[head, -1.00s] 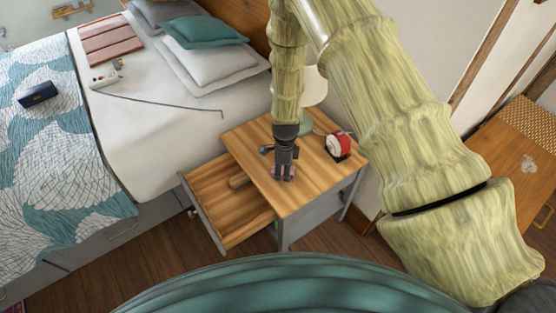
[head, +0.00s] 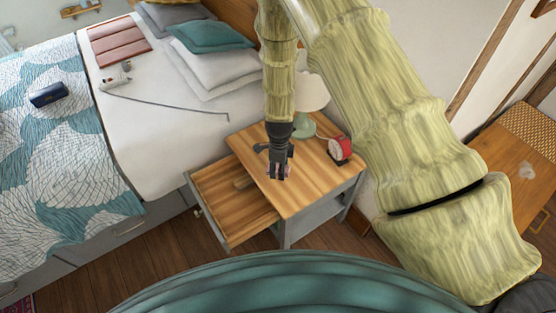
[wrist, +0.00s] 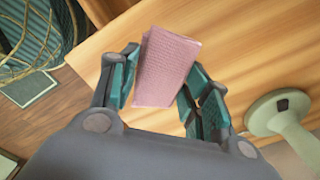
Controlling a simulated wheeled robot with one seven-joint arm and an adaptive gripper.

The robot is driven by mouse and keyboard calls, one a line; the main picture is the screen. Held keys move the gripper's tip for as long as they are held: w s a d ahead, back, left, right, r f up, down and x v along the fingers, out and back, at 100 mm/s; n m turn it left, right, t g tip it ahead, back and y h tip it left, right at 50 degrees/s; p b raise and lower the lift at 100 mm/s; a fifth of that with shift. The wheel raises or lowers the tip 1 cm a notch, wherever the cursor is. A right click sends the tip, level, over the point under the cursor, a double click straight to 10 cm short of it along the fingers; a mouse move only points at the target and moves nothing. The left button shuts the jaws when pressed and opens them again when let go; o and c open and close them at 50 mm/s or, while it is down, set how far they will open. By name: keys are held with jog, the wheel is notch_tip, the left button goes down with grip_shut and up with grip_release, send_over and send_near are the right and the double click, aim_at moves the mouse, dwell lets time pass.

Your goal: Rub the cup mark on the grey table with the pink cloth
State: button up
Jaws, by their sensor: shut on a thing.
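The pink cloth (wrist: 167,65) is folded between the two fingers of my gripper (wrist: 164,80), which is shut on it. In the head view my gripper (head: 279,174) points down over the wooden top of the grey-framed table (head: 310,190), with a little pink showing at its fingertips. I cannot tell whether the cloth touches the tabletop. No cup mark shows clearly on this top; my gripper and the cloth cover part of it.
The table's drawer (head: 225,205) stands open with a brown object inside. A green lamp (head: 304,125) and a red-and-white clock (head: 340,149) stand at the back. The bed (head: 150,130) is left. A wooden table (head: 515,190) at right bears a pale patch (head: 527,170).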

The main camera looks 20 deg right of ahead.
jog(key=shift+r+p, duration=0.6)
jog(key=shift+r, duration=0.65)
